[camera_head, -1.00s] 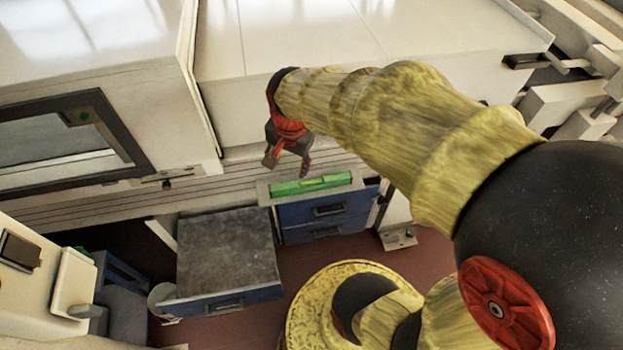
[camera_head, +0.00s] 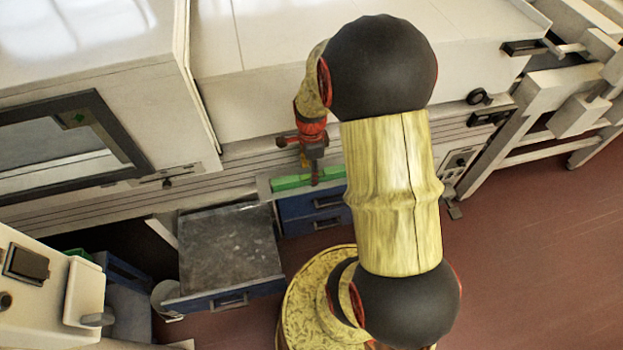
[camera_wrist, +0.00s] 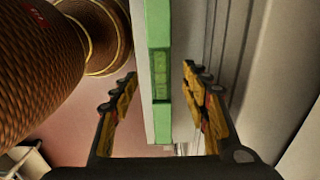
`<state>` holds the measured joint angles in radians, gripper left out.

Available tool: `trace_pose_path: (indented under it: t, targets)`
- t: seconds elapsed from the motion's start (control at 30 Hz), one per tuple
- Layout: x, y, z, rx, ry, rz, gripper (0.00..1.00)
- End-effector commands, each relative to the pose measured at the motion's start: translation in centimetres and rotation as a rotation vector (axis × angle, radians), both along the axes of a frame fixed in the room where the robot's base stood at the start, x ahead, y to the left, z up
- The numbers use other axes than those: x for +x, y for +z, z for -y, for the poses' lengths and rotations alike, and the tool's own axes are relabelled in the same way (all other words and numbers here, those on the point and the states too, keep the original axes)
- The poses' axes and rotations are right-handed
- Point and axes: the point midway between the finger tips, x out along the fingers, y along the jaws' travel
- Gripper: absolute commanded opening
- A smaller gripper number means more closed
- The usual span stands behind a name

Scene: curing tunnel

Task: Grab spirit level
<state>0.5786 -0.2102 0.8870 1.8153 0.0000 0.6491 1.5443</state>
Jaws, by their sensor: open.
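The spirit level is a green bar (camera_head: 292,183) lying on top of a small blue drawer cabinet (camera_head: 312,207) below the white machine. In the wrist view the green spirit level (camera_wrist: 158,65) runs lengthwise up the picture, between my two fingers. My gripper (camera_head: 310,172) points down over the level in the head view and covers part of it. In the wrist view my gripper (camera_wrist: 163,95) is open, with one finger on each side of the bar and visible gaps to both. Whether the fingertips reach below its top is hard to tell.
A dark-topped blue cabinet (camera_head: 228,248) stands left of the drawer cabinet. The white machine's wall (camera_head: 270,95) rises close behind the level. A lever arm (camera_head: 575,48) sticks out at the far right. Red floor (camera_head: 520,250) is open at the right.

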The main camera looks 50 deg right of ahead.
Motion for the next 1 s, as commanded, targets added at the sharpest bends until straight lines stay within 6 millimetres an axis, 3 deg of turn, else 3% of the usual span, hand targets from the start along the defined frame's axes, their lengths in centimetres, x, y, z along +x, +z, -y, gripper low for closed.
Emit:
trace_pose_path:
  t: [0.03,0.17,0.43,1.0]
  targets:
    - [0.0,-1.2,0.2,0.001,-0.001,-0.002,0.46]
    - [0.0,-2.7,0.2,0.001,0.001,-0.001,0.46]
    - [0.0,-2.8,0.2,0.000,0.002,0.000,0.46]
    - [0.0,-2.8,0.2,0.000,0.002,0.000,0.13]
